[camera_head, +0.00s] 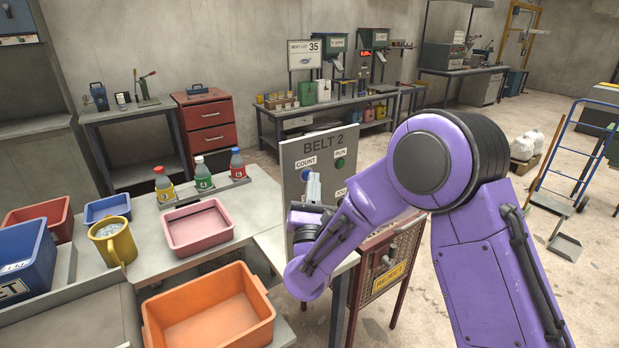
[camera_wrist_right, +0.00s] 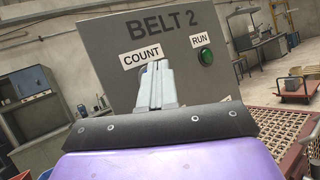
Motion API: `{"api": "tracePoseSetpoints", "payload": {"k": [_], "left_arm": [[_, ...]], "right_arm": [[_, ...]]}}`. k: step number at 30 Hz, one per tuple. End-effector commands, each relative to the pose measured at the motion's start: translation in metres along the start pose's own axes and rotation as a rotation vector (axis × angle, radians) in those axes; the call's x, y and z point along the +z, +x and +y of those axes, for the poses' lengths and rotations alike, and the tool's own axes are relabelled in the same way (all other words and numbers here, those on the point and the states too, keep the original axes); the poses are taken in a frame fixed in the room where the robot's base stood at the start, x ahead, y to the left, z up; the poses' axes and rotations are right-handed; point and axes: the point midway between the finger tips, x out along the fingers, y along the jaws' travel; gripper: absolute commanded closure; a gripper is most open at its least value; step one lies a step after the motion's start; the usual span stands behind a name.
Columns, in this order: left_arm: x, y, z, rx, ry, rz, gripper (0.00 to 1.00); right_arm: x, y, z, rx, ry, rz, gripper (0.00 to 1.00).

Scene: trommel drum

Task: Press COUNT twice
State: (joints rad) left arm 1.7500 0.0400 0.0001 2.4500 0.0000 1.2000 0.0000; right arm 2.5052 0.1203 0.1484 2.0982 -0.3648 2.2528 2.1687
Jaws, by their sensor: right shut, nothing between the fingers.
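The grey BELT 2 panel (camera_head: 320,150) stands upright at the right end of the table, and it fills the middle of the right wrist view (camera_wrist_right: 90,45). My left gripper is not in view.
A green RUN button (camera_head: 340,163) sits right of COUNT. The table holds several bottles (camera_head: 203,172), a pink tray (camera_head: 197,228), a yellow mug (camera_head: 113,241) and an orange bin (camera_head: 210,310). A REJECT cage (camera_head: 385,272) stands beyond the panel.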

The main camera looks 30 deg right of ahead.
Motion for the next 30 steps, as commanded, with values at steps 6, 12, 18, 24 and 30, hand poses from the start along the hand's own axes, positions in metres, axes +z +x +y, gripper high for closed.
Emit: {"api": "tracePoseSetpoints", "payload": {"k": [6,12,18,24,30], "left_arm": [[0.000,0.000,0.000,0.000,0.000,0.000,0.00],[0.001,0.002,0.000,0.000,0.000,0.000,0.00],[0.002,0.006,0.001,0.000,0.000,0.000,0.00],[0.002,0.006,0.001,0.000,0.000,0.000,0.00],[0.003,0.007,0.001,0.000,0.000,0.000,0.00]], "right_arm": [[0.000,0.000,0.000,0.000,0.000,0.000,1.00],[0.001,-0.001,-0.001,0.001,0.000,-0.001,1.00],[0.006,-0.009,-0.007,0.000,0.000,-0.001,1.00],[0.009,-0.011,-0.009,0.000,0.000,-0.001,1.00],[0.009,-0.013,-0.010,0.000,0.000,-0.001,1.00]]}}
